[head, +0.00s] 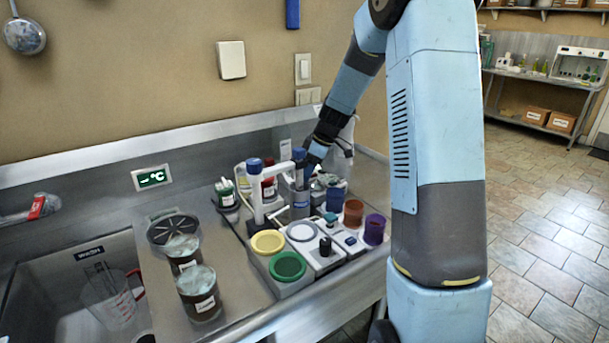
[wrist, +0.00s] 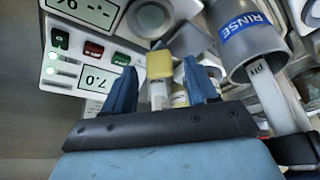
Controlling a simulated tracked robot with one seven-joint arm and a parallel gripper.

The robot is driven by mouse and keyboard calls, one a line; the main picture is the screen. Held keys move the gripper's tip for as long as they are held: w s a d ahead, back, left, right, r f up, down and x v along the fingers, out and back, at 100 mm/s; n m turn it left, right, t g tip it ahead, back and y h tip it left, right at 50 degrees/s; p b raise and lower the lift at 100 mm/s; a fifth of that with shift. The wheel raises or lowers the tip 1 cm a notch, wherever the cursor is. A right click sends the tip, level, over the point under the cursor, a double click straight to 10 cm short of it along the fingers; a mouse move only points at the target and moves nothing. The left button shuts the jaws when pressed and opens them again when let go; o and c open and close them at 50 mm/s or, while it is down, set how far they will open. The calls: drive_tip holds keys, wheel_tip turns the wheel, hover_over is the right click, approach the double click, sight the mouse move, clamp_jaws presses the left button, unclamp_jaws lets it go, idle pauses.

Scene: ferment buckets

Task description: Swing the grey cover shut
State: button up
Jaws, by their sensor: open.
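No grey cover stands out plainly. A round dark grey slotted disc (head: 173,228) lies beside the jars at the left of the counter, but I cannot tell whether it is hinged. My gripper (head: 308,168) is over the back of the grey instrument station, well right of that disc and partly hidden by equipment. In the wrist view my gripper (wrist: 161,72) is open, with two blue fingers apart. A yellow-capped piece (wrist: 159,65) shows between the fingers, with no visible grip on it.
A grey RINSE cup (wrist: 250,45) stands close right of my fingers, with a pH probe (wrist: 275,95) beside it. Yellow (head: 267,242), green (head: 288,266) and purple (head: 374,228) cups crowd the station. A jar (head: 199,293) stands left; a sink holds a clear jug (head: 110,300).

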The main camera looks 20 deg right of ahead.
drive_tip(key=shift+x, duration=0.8)
clamp_jaws()
